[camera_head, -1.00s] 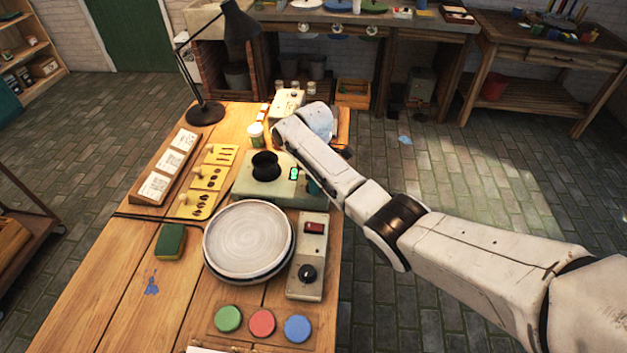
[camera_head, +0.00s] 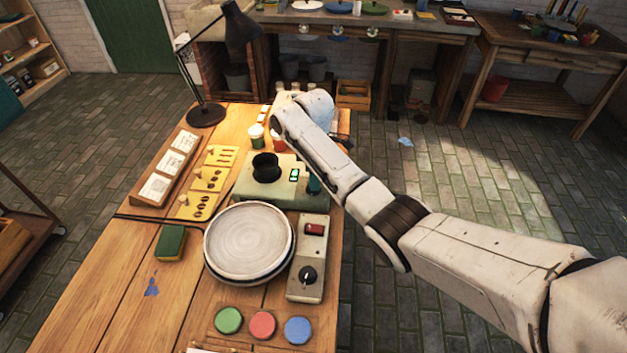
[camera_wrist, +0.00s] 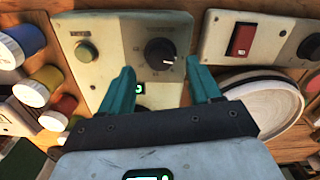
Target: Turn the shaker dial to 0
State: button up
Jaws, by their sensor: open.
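The shaker (camera_head: 250,188) is a pale green box with a black cup on top and a small lit display, on the table behind the plate. In the wrist view its panel (camera_wrist: 110,75) carries a round black dial (camera_wrist: 160,53), a green button and a lit display partly behind my left finger. The dial's white mark is at its right side, slightly low; the scale is too small to read. My gripper (camera_wrist: 160,66) is open, its teal fingers on either side of the dial in the picture. I cannot tell whether they touch it. In the head view my arm mostly hides the dial.
A control box (camera_head: 308,255) with a red switch and black knob stands beside the round plate (camera_head: 248,240). Paint jars (camera_wrist: 40,85) line the wrist view's left side. A black lamp (camera_head: 206,112) stands at the table's back left. Colored pads (camera_head: 262,323) lie in front.

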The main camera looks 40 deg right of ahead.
notch_tip(320, 180, up, 7)
dwell(0.3)
dwell(0.6)
